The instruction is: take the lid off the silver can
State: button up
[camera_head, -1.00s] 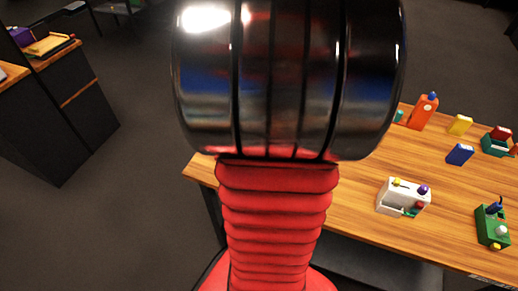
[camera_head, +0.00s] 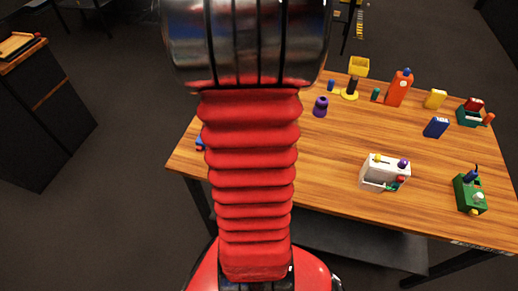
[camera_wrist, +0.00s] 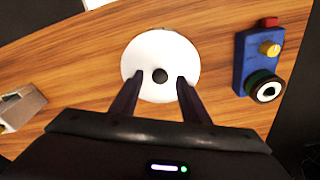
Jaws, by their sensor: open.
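A round, pale lid (camera_wrist: 150,50) with a small black knob (camera_wrist: 160,75) in its middle shows in the wrist view, seen from above. The can's silver side is hidden under the lid. My gripper (camera_wrist: 159,79) is open, its two dark fingers reaching over the lid, one on each side of the knob. I cannot tell how high the fingertips are above the lid or whether they touch it. In the head view my red arm covers this part of the table (camera_head: 330,140), and neither can nor gripper shows.
A blue box (camera_wrist: 250,62) with a yellow knob and a dark ring stands right of the lid. A grey box (camera_wrist: 22,105) lies at left.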

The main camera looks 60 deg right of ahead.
jog(key=shift+d+f, duration=0.15)
jog(key=shift+f, duration=0.65)
jog(key=shift+c, duration=0.2)
grip_shut()
